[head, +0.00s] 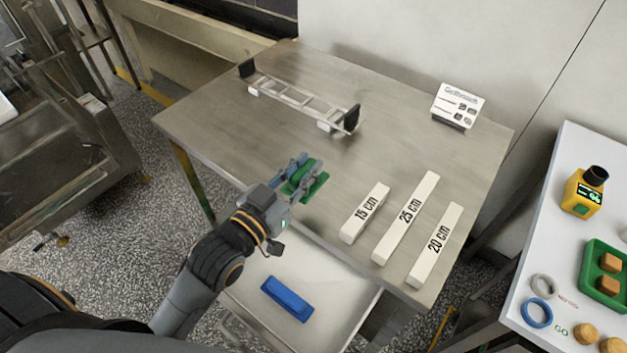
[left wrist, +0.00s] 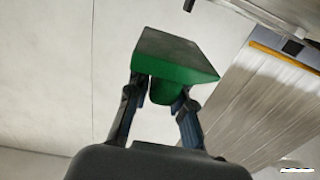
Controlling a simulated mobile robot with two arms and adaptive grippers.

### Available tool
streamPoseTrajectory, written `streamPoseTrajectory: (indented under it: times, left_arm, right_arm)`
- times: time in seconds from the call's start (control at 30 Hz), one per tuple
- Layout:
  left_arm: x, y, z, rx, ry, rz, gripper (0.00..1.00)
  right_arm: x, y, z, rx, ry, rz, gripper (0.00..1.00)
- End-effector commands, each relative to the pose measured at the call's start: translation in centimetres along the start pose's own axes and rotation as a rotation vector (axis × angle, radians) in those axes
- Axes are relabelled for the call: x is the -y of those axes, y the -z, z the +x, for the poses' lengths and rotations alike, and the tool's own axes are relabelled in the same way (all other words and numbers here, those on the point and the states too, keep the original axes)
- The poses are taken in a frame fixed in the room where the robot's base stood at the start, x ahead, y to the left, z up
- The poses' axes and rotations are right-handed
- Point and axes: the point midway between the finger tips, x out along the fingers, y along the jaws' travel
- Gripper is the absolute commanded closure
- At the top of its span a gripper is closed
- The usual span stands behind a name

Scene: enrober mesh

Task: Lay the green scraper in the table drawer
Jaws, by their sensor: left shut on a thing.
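The green scraper (head: 304,182) is held in my left gripper (head: 294,176), above the table's front edge in the head view. In the left wrist view the scraper (left wrist: 177,58) sits between the two fingers of my left gripper (left wrist: 160,100), its wide part beyond the fingertips. The table drawer (head: 338,272) is pulled open below the table's front edge, under and in front of the gripper. A blue scraper-like block (head: 287,298) lies in the drawer. My right gripper is not in view.
White bars marked 15 cm (head: 364,213), 25 cm (head: 405,218) and 20 cm (head: 436,246) lie on the steel table (head: 225,95). A ladder-like frame (head: 298,98) and a printed card (head: 457,104) stand farther back. A white side table (head: 556,250) is at right.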

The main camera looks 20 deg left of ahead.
Motion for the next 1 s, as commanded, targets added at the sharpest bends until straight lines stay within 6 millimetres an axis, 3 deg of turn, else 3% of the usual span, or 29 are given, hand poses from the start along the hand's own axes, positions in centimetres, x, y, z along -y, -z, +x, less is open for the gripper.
streamPoseTrajectory:
  times: [0.03, 0.2, 0.53, 0.63, 0.73, 1.0]
  left_arm:
    - [0.4, -0.5, 1.3, 0.001, 0.001, 0.001, 1.00]
    - [1.1, -3.6, 3.4, 0.001, 0.000, 0.001, 1.00]
    - [1.7, -6.2, 5.4, 0.001, 0.001, 0.000, 1.00]
    - [1.7, -8.0, 5.3, 0.005, 0.000, -0.001, 1.00]
    - [1.7, -8.3, 5.3, 0.001, 0.000, 0.000, 1.00]
    - [1.7, -8.8, 5.3, -0.001, 0.000, 0.001, 1.00]
  right_arm:
    - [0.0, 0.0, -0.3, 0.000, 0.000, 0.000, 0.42]
    - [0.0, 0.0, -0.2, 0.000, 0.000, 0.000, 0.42]
    - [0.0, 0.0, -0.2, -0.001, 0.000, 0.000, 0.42]
    - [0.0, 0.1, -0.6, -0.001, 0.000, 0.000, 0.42]
    - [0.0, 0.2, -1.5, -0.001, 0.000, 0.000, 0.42]
    - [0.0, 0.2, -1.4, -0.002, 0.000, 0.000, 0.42]
